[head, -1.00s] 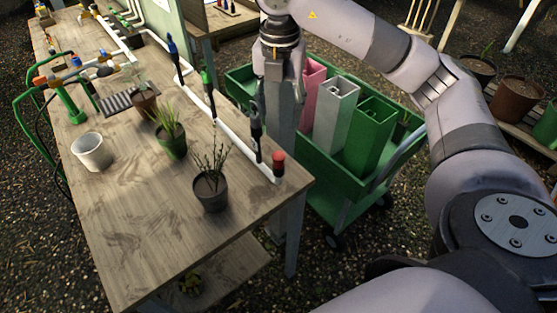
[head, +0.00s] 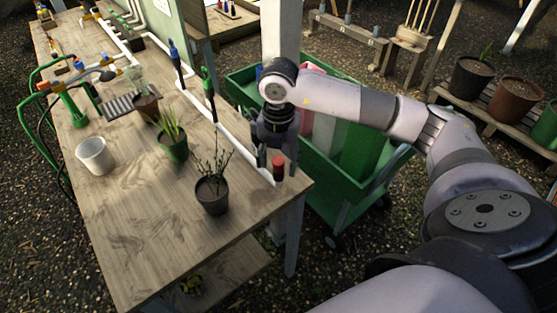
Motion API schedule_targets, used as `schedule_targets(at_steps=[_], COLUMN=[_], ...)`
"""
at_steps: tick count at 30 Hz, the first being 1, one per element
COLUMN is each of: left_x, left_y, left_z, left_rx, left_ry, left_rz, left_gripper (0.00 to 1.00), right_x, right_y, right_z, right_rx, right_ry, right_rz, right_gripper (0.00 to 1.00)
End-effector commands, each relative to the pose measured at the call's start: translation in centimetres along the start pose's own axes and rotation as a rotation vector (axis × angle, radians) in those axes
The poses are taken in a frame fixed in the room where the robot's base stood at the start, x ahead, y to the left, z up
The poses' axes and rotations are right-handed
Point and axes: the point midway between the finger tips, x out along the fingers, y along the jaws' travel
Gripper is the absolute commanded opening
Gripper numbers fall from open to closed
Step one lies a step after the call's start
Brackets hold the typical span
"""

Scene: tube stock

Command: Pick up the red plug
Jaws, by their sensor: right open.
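The red plug (head: 278,162) stands upright near the right edge of the wooden table, at the near end of a white pipe (head: 237,146). It has a red top and a darker lower part. My right gripper (head: 274,165) is open and points down over the plug. One finger shows to the left of the plug and the other reaches down close to its right side. I cannot tell whether either finger touches it. My left gripper is not in view.
A green cart (head: 335,190) stands beyond the table's right edge. The near tabletop (head: 135,225) is clear.

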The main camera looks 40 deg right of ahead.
Motion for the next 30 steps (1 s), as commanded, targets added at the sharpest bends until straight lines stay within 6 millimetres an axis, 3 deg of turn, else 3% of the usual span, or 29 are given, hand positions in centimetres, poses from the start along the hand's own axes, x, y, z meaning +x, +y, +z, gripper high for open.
schedule_targets(at_steps=[8,24,30], left_x=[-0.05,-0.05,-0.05], left_y=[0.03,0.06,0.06], left_z=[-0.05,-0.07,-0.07], left_rx=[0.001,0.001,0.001], left_ry=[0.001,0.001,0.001], left_rz=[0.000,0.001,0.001], left_gripper=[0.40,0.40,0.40], right_x=[0.44,0.39,0.39], right_y=[0.01,0.02,0.02], right_z=[-0.01,-0.01,0.00], right_rx=[-0.001,0.000,0.000], right_ry=[0.000,0.000,0.000], right_rz=[0.000,0.000,0.000], right_gripper=[0.49,0.13,0.13])
